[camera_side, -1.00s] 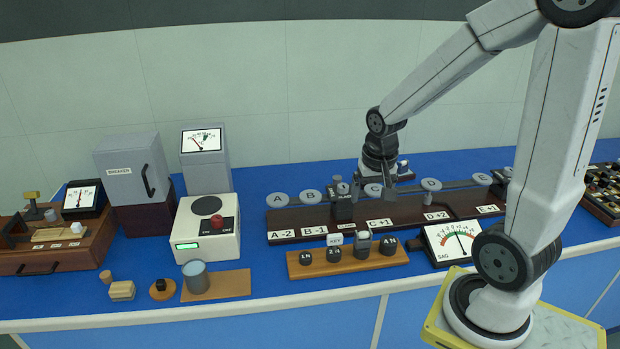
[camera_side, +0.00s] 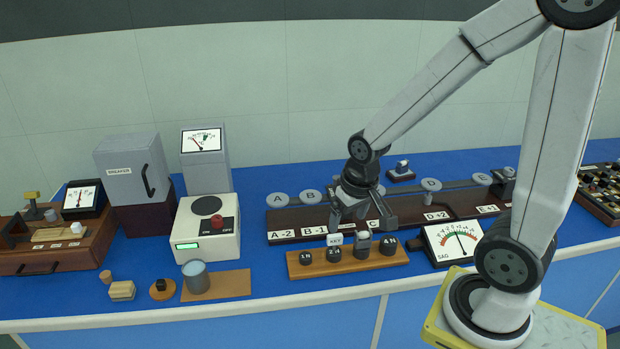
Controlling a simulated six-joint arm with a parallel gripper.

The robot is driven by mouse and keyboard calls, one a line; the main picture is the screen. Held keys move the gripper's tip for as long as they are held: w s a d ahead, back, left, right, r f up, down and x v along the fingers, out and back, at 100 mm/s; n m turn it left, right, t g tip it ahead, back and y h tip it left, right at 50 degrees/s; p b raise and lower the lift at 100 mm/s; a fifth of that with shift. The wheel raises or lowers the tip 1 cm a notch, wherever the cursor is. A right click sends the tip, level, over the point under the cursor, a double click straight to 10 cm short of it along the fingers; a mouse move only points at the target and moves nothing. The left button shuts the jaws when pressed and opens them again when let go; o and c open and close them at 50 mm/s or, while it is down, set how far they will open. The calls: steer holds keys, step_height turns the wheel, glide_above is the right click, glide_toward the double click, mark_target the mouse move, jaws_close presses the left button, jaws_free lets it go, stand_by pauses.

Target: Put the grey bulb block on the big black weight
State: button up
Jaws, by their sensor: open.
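A small grey block with a rounded pale top (camera_side: 362,244), which looks like the grey bulb block, stands upright on the wooden strip (camera_side: 296,271). To its right on the strip is the largest black weight (camera_side: 388,246), with nothing on it. My gripper (camera_side: 362,220) is open and empty, pointing down above and slightly behind the grey block. Its two fingers are spread left and right. A gap seems to remain between the fingertips and the block.
A white cube (camera_side: 334,240) sits on a smaller black weight (camera_side: 333,255) left of the block; another black weight (camera_side: 305,258) is farther left. A dark labelled rail (camera_side: 285,228) lies behind. A dial meter (camera_side: 455,241) stands right. A grey cylinder (camera_side: 195,277) is at left.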

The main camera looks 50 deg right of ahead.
steer(key=a+n, duration=0.1)
steer(key=a, duration=0.1)
steer(key=a+f+n, duration=0.1)
steer(key=a+n, duration=0.2)
steer(key=shift+s+a+f+y, duration=0.25)
steer(key=shift+a+f+y, duration=0.05)
steer(key=shift+a, duration=0.05)
stand_by(0.8)
